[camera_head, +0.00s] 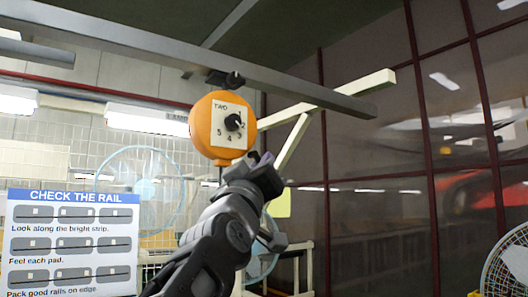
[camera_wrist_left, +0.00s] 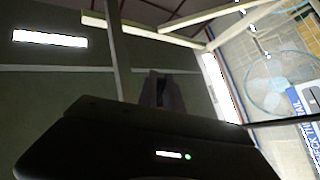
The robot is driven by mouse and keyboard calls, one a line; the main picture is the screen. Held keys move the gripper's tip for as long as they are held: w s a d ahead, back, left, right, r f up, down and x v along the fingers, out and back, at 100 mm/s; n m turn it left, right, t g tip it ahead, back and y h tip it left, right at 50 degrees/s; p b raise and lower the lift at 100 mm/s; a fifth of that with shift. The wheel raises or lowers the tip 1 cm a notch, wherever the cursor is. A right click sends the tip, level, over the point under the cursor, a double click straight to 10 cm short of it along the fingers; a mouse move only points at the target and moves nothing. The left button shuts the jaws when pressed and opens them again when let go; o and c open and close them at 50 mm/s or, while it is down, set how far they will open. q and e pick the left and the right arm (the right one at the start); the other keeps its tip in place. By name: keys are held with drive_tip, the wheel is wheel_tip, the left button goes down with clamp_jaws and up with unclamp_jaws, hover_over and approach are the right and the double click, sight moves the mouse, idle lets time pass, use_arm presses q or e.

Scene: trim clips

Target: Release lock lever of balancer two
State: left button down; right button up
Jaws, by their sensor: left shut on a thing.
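Balancer two (camera_head: 208,140) is a round orange housing hung from the overhead rail. Its white plate reads TWO and carries a black knob (camera_head: 234,122) with numbers around it. My left gripper (camera_head: 263,160) is at the lower right edge of the balancer, its fingers closed. It is shut on a small part there, which I take as the lock lever; the fingers hide it. In the left wrist view the fingers (camera_wrist_left: 161,92) show dark and close together, and the held part is too dark to make out. My right gripper is not in view.
A grey overhead rail (camera_head: 300,86) crosses above the balancer, and a cream bracket beam (camera_head: 350,91) runs behind it. A CHECK THE RAIL sign (camera_head: 72,240) stands at lower left. Fans (camera_head: 138,185) stand behind. Open air lies right of my left gripper.

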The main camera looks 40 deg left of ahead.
use_arm(q)
drive_tip(key=m+g+h+p, duration=0.1)
drive_tip(key=m+p, duration=0.1)
drive_tip(key=p, duration=0.1)
drive_tip(key=s+m+g+h+p, duration=0.1)
drive_tip(key=m+g+h+p, duration=0.1)
drive_tip(key=p, duration=0.1)
drive_tip(key=shift+a+m+h, duration=0.1)
drive_tip(key=shift+m+h, duration=0.2)
drive_tip(key=shift+s+a+f+m+g+h+p, duration=0.1)
drive_tip(key=shift+s+f+m+g+h+p, duration=0.15)
drive_tip(key=shift+m+g+p, duration=0.6)
drive_tip(key=shift+p, duration=0.3)
drive_tip(key=shift+f, duration=0.1)
drive_tip(key=c, duration=1.5)
unclamp_jaws()
drive_tip(key=shift+n, duration=0.25)
drive_tip(key=b+v, duration=0.3)
drive_tip(key=v, duration=0.4)
drive_tip(key=shift+s, duration=0.35)
